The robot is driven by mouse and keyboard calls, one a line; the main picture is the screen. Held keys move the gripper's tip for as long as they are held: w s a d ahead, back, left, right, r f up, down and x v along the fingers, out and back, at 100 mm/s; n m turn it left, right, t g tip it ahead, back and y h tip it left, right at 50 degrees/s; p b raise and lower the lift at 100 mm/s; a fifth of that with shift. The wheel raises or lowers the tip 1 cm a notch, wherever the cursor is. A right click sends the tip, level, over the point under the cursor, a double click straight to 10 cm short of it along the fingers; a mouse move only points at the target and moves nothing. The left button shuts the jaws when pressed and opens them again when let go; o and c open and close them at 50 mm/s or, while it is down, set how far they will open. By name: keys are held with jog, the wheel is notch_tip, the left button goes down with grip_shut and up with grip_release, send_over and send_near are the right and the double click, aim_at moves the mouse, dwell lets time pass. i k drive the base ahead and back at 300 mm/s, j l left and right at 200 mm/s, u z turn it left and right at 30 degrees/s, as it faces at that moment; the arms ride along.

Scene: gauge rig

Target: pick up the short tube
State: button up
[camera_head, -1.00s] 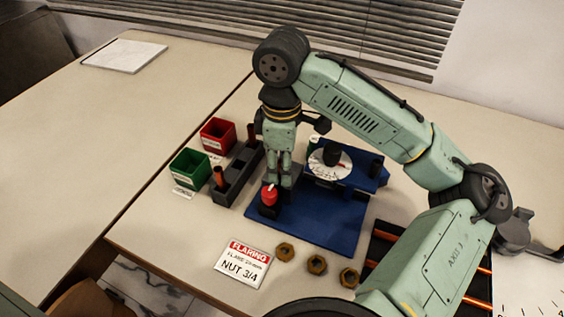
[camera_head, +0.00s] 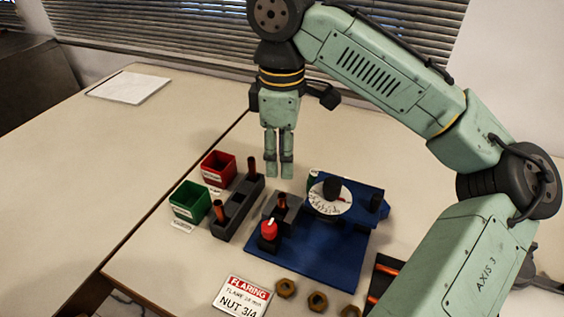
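My gripper (camera_head: 278,177) points straight down in the air above the blue rig. A narrow gap shows between its two fingers, and nothing shows between them. Below it, a copper-coloured tube (camera_head: 282,202) stands upright in a grey block (camera_head: 291,213) on the blue base, with only its upper part showing. Two more copper tubes stand in the dark grey rack to the left: one at the front (camera_head: 218,210) and one at the back (camera_head: 252,167). I cannot tell from their visible parts which tube is the short one.
A red knob (camera_head: 269,229) stands on the blue base (camera_head: 305,254), near a white dial (camera_head: 330,199). Brass nuts (camera_head: 317,301) and a sign (camera_head: 243,296) lie in front. The left table is mostly clear.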

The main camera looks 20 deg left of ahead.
aim_at(282, 211)
jog(key=k, duration=1)
